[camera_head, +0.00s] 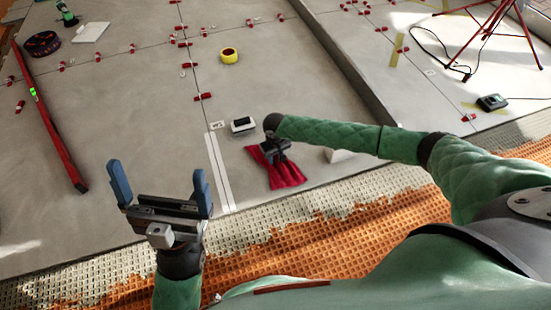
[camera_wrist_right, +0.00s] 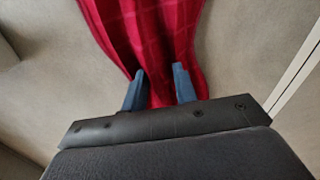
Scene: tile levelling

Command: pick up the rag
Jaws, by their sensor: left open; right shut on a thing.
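The red rag (camera_head: 288,175) lies on the grey tiles near their front edge, under my right gripper (camera_head: 274,150). In the right wrist view the rag (camera_wrist_right: 155,35) is gathered in folds between the two blue fingers of my right gripper (camera_wrist_right: 160,85), which is shut on it. The rag spreads out beyond the fingers. I cannot tell whether any of it is off the floor. My left gripper (camera_head: 161,190) is open and empty, its blue fingers wide apart, to the left of the rag.
A small white and black device (camera_head: 243,125) lies just behind the rag. A white block (camera_head: 340,155) is to its right. A long red level (camera_head: 50,125) lies at left. Orange mesh (camera_head: 330,240) borders the tiles.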

